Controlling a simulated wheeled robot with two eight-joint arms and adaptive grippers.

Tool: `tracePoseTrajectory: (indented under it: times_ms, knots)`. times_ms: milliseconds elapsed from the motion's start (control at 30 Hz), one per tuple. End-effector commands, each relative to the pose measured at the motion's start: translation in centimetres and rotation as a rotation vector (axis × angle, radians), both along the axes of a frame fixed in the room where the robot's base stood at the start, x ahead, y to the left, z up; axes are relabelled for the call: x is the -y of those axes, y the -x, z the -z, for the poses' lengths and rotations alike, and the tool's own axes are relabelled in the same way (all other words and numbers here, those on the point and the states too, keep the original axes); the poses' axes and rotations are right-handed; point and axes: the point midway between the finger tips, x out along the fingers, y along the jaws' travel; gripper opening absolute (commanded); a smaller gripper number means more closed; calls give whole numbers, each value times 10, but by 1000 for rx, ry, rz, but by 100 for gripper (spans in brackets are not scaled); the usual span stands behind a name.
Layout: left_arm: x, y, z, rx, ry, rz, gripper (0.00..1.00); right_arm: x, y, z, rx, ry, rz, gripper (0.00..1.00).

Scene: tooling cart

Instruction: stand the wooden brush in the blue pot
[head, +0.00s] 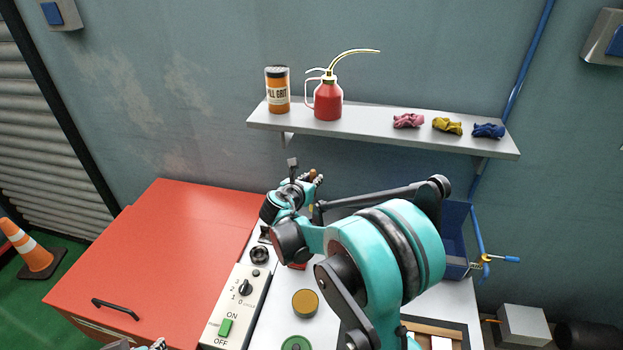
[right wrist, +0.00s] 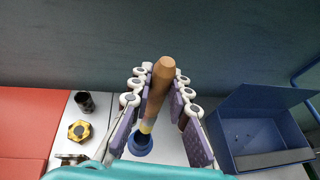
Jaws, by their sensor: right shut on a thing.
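My right gripper (head: 306,183) is over the back of the white cart top in the head view, mostly hidden by my own arm. In the right wrist view its fingers (right wrist: 156,98) are shut on the wooden brush (right wrist: 163,69), a brown handle standing roughly upright with a slight tilt. The blue pot (right wrist: 140,145) shows below it, round and small. The brush's lower end overlaps the pot's mouth; I cannot tell whether it is inside or above. In the head view the pot is hidden. Part of my left gripper (head: 157,344) shows at the bottom edge, cut off.
An open blue bin (right wrist: 262,132) stands right of the pot. A dark cup (right wrist: 86,101) and a yellow hexagonal part (right wrist: 79,131) are to the left. A wall shelf (head: 375,128) holds a red oil can (head: 328,102), an orange jar (head: 278,92) and crumpled cloths (head: 447,126).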

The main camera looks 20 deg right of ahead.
Motion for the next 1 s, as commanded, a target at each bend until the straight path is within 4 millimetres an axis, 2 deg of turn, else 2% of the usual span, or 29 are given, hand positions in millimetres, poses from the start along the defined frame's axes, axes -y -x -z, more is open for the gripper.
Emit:
tracePoseTrajectory:
  times_ms: [1000]
  knots:
    - [0, 0, 68, 0, 0, 0, 38, 0, 0, 88, 0, 0, 0, 0]
